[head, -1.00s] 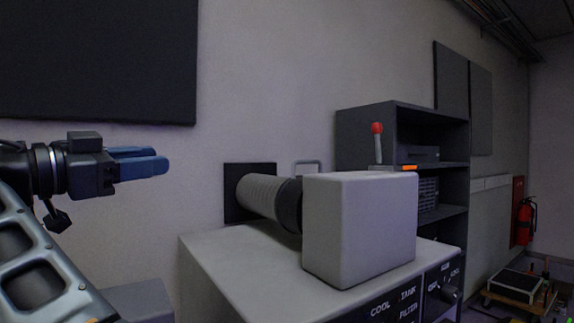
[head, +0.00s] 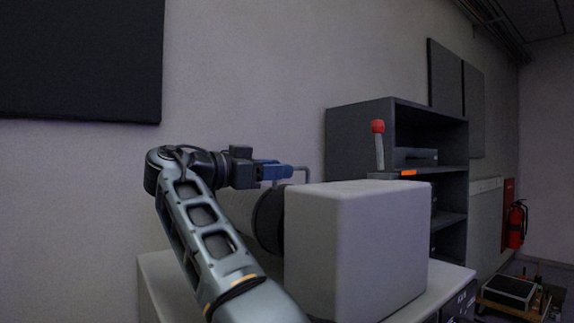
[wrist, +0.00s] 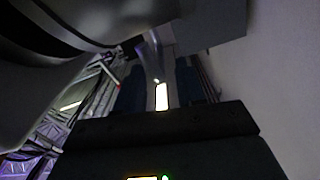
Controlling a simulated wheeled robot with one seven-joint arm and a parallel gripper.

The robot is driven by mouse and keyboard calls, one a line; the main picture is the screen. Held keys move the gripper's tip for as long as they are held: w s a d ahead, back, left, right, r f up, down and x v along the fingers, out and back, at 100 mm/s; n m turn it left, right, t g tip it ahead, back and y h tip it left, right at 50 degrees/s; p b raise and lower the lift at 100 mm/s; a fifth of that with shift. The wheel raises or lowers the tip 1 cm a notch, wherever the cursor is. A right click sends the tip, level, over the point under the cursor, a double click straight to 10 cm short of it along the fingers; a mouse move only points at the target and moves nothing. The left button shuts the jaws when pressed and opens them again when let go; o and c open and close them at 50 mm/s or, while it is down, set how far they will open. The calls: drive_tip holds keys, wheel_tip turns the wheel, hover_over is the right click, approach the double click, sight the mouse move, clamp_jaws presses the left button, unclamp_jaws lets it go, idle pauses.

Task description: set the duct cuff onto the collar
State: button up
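The duct cuff (head: 268,218) is a dark ring at the end of a ribbed duct, against the left side of a pale grey box (head: 355,250). My arm hides most of the duct now. I cannot make out the collar or tell whether the cuff is seated. My gripper (head: 290,170) is above the cuff, near a thin grey loop handle (head: 308,173) that shows over the box's back edge. In the wrist view its two dark blue fingers (wrist: 160,88) stand apart with a gap. Whether the handle lies between them is unclear.
The box stands on a grey cabinet (head: 160,275). A dark shelf unit (head: 350,140) with a red-tipped lever (head: 378,128) is behind it to the right. A dark panel (head: 80,60) hangs on the wall. A fire extinguisher (head: 516,225) is far right.

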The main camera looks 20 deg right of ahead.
drive_tip(key=shift+p+x, duration=0.35)
drive_tip(key=shift+x, duration=1.3)
clamp_jaws()
